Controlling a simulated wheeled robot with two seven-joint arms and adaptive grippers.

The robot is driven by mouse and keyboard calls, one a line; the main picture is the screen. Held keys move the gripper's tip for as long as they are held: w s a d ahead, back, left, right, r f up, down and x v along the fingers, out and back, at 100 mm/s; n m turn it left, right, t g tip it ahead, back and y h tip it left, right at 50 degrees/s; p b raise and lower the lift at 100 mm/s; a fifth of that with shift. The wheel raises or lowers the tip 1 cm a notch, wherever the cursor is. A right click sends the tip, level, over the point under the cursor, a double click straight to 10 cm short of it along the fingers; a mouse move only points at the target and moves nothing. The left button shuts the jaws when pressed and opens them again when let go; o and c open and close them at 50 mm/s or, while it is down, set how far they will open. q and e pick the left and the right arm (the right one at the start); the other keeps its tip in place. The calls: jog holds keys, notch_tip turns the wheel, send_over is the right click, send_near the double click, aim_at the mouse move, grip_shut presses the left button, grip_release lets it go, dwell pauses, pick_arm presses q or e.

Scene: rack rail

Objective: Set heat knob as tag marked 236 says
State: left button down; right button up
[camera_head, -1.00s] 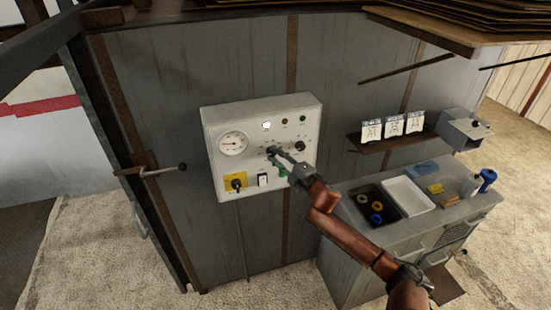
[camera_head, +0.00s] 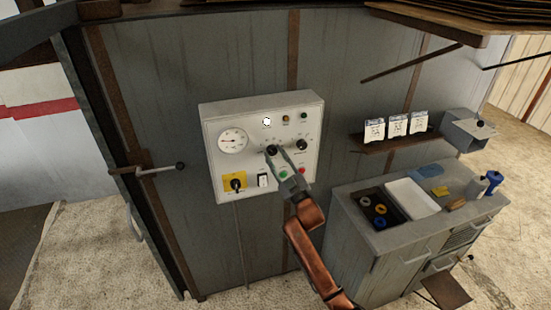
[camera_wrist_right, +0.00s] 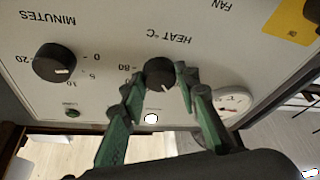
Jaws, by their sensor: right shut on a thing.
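The black heat knob (camera_head: 271,150) is on the white control panel (camera_head: 212,165), right of the round gauge. In the wrist view, the heat knob (camera_wrist_right: 159,72) sits below upside-down "HEAT °C" lettering, with a pale pointer mark at its lower edge. My right gripper (camera_head: 277,153) reaches up to it from below. In the wrist view, the green fingers of my right gripper (camera_wrist_right: 158,82) are on both sides of the knob, shut on it. Three white tags (camera_head: 374,129), (camera_head: 397,125), (camera_head: 418,122) stand on the wall shelf; their print is too small to read. My left gripper is out of view.
A minutes knob (camera_wrist_right: 54,62) is beside the heat knob, and a yellow-backed fan switch (camera_head: 236,184) is lower left on the panel. A lever (camera_head: 160,169) sticks out left of the panel. The grey cabinet (camera_head: 385,241) stands to the right, with a white tray (camera_head: 411,196).

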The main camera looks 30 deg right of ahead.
jog(key=shift+a+f+m+h, duration=0.15)
jog(key=shift+m+h, duration=1.25)
jog(key=shift+m, duration=1.3)
jog(key=o, duration=1.1)
jog(key=shift+o, duration=0.2)
jog(key=v, duration=1.2)
